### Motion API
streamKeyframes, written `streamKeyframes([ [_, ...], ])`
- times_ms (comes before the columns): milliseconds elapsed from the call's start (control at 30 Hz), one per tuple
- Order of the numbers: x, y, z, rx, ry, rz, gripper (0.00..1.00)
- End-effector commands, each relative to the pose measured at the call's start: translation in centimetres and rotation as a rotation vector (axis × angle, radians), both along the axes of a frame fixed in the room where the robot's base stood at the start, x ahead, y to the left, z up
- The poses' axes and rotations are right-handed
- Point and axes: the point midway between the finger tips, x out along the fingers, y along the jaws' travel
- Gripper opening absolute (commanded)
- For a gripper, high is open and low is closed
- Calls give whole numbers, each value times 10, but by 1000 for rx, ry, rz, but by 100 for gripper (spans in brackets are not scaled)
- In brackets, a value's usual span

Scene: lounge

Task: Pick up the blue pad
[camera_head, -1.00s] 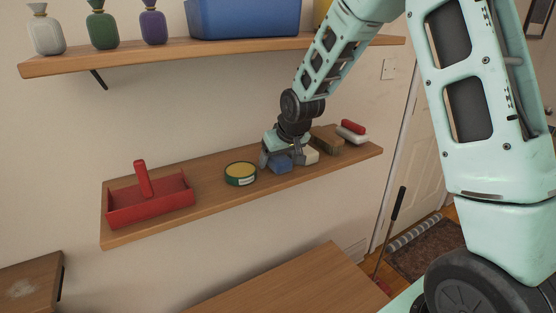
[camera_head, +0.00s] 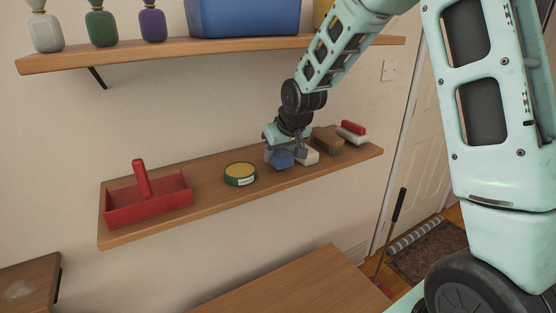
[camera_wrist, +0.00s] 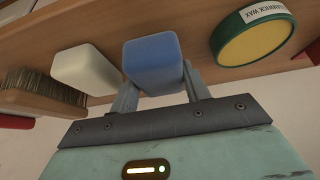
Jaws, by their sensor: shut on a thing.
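The blue pad (camera_head: 280,159) is a small block at the lower wooden shelf, right of the round tin. It also shows in the wrist view (camera_wrist: 152,62), between the two fingers. My gripper (camera_head: 281,152) points down over it and is shut on the pad; in the wrist view its fingers (camera_wrist: 158,84) lie along the pad's two sides. In the head view the pad looks slightly raised, but I cannot tell clearly whether its underside is off the shelf. The gripper hides the pad's upper part in the head view.
A white pad (camera_head: 309,157) sits close on the right, with a brush (camera_head: 327,143) beyond it. The wax tin (camera_head: 240,174) stands to the left, then a red caddy (camera_head: 150,203). An upper shelf (camera_head: 120,56) hangs above. The lower shelf (camera_head: 212,199) has bare room near its front edge.

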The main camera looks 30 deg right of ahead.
Motion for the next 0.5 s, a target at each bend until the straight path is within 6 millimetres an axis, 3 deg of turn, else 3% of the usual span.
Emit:
streamKeyframes([
  [233,1,-1,52,-1,-8,-1,25],
  [500,-56,0,50,-2,-3,-1,25],
])
